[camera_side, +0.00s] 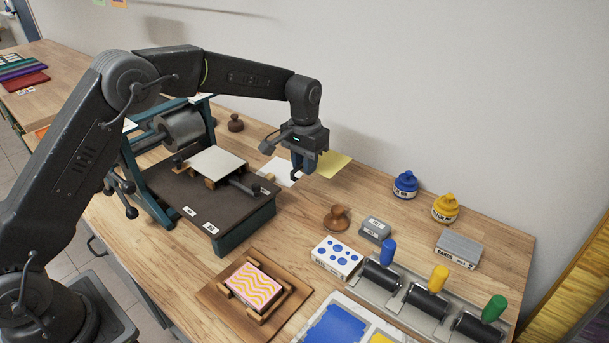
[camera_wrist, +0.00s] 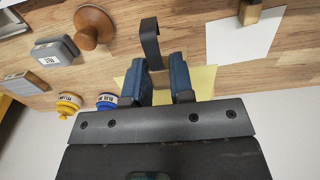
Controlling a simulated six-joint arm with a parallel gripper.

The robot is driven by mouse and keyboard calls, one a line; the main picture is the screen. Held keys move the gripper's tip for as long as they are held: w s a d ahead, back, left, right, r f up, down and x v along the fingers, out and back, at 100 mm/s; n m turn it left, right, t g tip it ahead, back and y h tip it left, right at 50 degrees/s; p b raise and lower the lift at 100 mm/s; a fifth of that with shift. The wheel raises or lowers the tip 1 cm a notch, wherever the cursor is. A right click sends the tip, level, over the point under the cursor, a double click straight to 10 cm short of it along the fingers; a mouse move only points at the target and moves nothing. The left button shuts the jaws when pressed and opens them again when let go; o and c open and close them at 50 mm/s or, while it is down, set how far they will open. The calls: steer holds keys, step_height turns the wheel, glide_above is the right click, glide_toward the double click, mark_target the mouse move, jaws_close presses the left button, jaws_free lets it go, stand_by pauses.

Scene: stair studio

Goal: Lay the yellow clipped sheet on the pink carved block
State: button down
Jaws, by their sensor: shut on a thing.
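The yellow clipped sheet (camera_side: 331,164) is at my gripper (camera_side: 297,172), above the table near the wall. It also shows around and behind the fingers in the wrist view (camera_wrist: 206,80). My gripper is shut on it, though the fingers hide the grip itself. A dark hooked piece (camera_wrist: 150,42) shows beyond the fingertips; I cannot tell whether it is the clip. The pink carved block (camera_side: 258,287), with yellow wavy lines on top, lies on a wooden board at the front, well apart from my gripper. It is outside the wrist view.
A press (camera_side: 210,200) with a dark bed stands left of my gripper. A wooden knob (camera_side: 337,218), a white block with blue dots (camera_side: 338,257), ink bottles (camera_side: 404,185) and rollers (camera_side: 427,300) are to the right. A white sheet (camera_wrist: 243,36) lies on the table.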

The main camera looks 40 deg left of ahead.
steer(key=s+d+r, duration=0.2)
steer(key=s+d, duration=0.3)
steer(key=s, duration=0.7)
steer(key=s+d+r, duration=0.3)
steer(key=s+d, duration=0.1)
steer(key=s, duration=0.8)
steer(key=s+f, duration=0.2)
steer(key=s, duration=0.8)
steer(key=shift+w+a+f, duration=0.1)
steer(key=shift+a+f, duration=0.05)
steer(key=shift+f, duration=2.15)
steer(key=shift+w+a+f, duration=0.1)
steer(key=shift+a+f, duration=0.05)
steer(key=shift+f, duration=2.15)
steer(key=shift+f, duration=0.15)
steer(key=c, duration=0.9)
jaws_free()
